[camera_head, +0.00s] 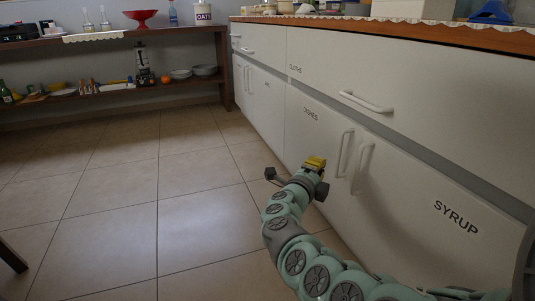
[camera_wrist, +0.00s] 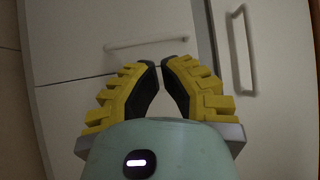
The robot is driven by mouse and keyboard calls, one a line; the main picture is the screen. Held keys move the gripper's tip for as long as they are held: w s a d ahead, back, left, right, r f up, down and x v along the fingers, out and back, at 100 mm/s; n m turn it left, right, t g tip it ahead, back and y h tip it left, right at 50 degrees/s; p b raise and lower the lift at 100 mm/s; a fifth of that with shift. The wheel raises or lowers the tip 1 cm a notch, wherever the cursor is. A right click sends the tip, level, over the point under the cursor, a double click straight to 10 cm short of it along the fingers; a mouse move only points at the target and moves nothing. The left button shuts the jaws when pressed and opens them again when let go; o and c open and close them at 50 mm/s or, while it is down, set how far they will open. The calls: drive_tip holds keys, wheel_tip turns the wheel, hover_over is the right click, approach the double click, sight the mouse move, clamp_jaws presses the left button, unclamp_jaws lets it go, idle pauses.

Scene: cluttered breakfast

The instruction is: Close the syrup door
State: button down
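The syrup door (camera_head: 420,225) is a white cabinet door at the lower right of the head view, with a black SYRUP label and a vertical handle (camera_head: 362,168) at its left edge. It looks nearly in line with the neighbouring front; I cannot tell whether a small gap stays open. My gripper (camera_head: 316,163), with yellow fingers, is in front of the dishes door (camera_head: 305,130), left of the syrup handle. In the wrist view its fingertips (camera_wrist: 160,65) nearly meet with nothing between them. A drawer handle (camera_wrist: 150,43) and a vertical handle (camera_wrist: 243,50) show beyond; I cannot tell whose vertical handle.
A drawer (camera_head: 410,85) with a bar handle lies above the doors, under the wooden counter (camera_head: 470,38). The dishes handle (camera_head: 344,153) is close beside the syrup handle. Open tiled floor (camera_head: 150,190) lies to the left, with a laden shelf (camera_head: 115,100) at the back.

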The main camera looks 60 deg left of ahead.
drive_tip(key=s+a+b, duration=0.3)
drive_tip(key=s+a, duration=0.1)
drive_tip(key=a, duration=0.2)
drive_tip(key=shift+s+r, duration=0.15)
drive_tip(key=shift+s, duration=0.25)
drive_tip(key=shift+w+d, duration=0.1)
drive_tip(key=shift+d, duration=0.05)
idle(0.3)
drive_tip(key=shift+r, duration=0.1)
